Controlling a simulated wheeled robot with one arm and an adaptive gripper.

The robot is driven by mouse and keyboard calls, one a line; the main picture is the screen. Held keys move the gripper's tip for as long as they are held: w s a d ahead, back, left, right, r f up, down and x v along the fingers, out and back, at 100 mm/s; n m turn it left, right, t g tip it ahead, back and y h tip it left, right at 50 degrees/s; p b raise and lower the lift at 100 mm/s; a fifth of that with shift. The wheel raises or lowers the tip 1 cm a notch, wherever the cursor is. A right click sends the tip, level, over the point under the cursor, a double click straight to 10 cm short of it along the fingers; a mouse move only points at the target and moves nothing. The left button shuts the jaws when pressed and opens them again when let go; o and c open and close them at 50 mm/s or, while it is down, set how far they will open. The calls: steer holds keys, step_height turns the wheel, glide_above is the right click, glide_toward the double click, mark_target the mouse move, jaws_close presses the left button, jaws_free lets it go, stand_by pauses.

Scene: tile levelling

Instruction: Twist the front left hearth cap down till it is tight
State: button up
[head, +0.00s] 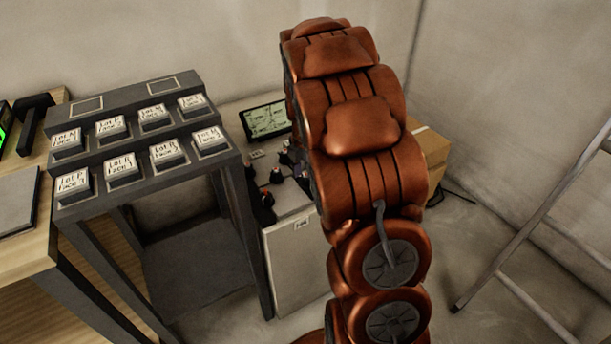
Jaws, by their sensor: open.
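A pale cabinet-like stand (296,262) stands right of the dark rack, with a small label on its front. Several small dark pieces with reddish tips stand on its top. The one nearest the front left (266,200) looks like a cap, but it is too small to tell how far down it sits. Another dark piece (276,175) is behind it. My copper-coloured arm covers the right part of the stand top. My gripper cannot be made out; it seems hidden behind the arm. Whether it touches any cap is hidden.
A stepped dark rack (128,90) with labelled blocks stands left of the stand, beside a wooden table (28,250). A small screen (268,120) is at the stand's back. A cardboard box (432,150) is behind my arm. A ladder (535,220) leans at right.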

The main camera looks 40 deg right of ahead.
jaws_close()
stand_by(0.4)
steer(key=shift+r, duration=0.1)
